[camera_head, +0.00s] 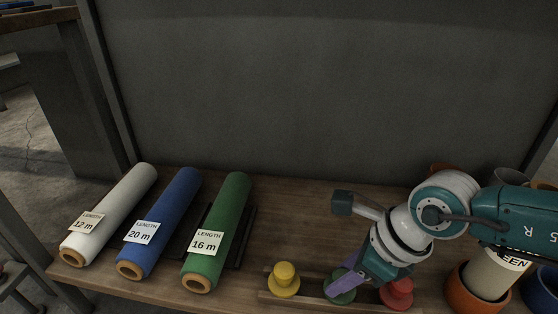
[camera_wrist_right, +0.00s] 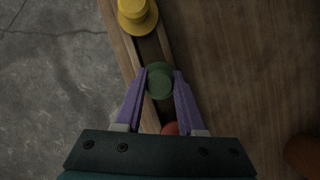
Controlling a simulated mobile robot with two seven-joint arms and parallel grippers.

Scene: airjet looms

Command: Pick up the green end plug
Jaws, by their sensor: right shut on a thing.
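The green end plug (camera_head: 340,297) is at the front edge of the table, between the yellow and red plugs. My right gripper (camera_head: 345,282) reaches down to it from the right with its purple fingers. In the right wrist view the green plug (camera_wrist_right: 160,82) sits between the fingertips (camera_wrist_right: 162,76), one finger on each side, and the gripper is shut on it. The plug is over the narrow wooden rack; I cannot tell whether it is lifted clear. My left gripper is not in view.
A yellow plug (camera_head: 285,279) stands left of the green one and a red plug (camera_head: 397,292) right of it. White (camera_head: 118,207), blue (camera_head: 165,215) and green (camera_head: 223,220) rolls lie at left. An orange pot (camera_head: 462,297) stands at right. Bare table lies behind the plugs.

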